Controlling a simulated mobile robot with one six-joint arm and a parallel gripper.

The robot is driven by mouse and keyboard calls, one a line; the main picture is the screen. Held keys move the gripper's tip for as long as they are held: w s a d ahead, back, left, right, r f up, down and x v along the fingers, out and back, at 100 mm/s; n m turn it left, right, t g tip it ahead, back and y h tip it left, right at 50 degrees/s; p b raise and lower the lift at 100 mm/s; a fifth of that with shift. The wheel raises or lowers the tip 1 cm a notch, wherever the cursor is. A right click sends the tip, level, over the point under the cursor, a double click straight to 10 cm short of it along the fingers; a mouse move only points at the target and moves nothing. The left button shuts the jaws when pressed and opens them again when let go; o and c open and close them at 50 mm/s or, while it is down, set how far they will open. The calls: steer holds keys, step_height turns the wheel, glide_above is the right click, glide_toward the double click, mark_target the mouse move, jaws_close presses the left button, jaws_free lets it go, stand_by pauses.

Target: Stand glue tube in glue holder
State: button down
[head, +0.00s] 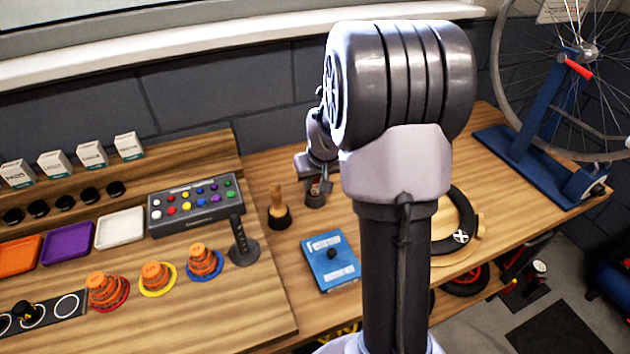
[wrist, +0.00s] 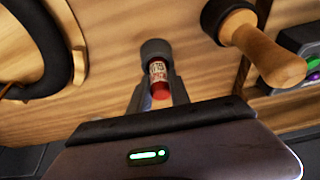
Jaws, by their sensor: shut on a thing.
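The glue tube (wrist: 158,74) has a red end and a pale label with dark print. My gripper (wrist: 158,88) is shut on it, with one finger on each side. The glue holder (wrist: 155,48) is a dark round cup on the bench, directly beyond the tube in the wrist view. The tube is lined up with the cup, and its far end is hidden at the cup. I cannot tell how deep it sits. In the head view the tube (head: 318,185) shows small and red below my gripper, right above the dark holder (head: 315,201). My arm hides much of the area right of it.
A wooden-handled tool in a dark cup (head: 277,212) stands close left of the holder. A blue box (head: 330,262) lies in front. A black ring (head: 467,222) on a wooden stand is to the right. A button panel (head: 196,205) is further left.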

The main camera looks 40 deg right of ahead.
steer(key=shift+f, duration=0.2)
steer(key=c, duration=1.1)
jaws_free()
steer(key=p+v, duration=0.6)
steer(key=v, duration=1.2)
steer(key=s+a+r+y, duration=0.1)
steer(key=s+a+r, duration=0.1)
steer(key=a, duration=0.4)
steer(key=s+a+r, duration=0.1)
steer(key=a+r, duration=0.1)
steer(key=a, duration=0.4)
steer(key=s+a, duration=0.4)
steer(key=s+a+t+y, duration=0.1)
steer(key=s+a, duration=0.3)
steer(key=a, duration=0.1)
steer(key=s+a+r+y, duration=0.1)
steer(key=s+a, duration=0.3)
steer(key=s, duration=0.1)
steer(key=shift+s+a+m+b, duration=0.1)
steer(key=shift+a+m+b, duration=0.1)
steer(key=shift+m+b, duration=0.15)
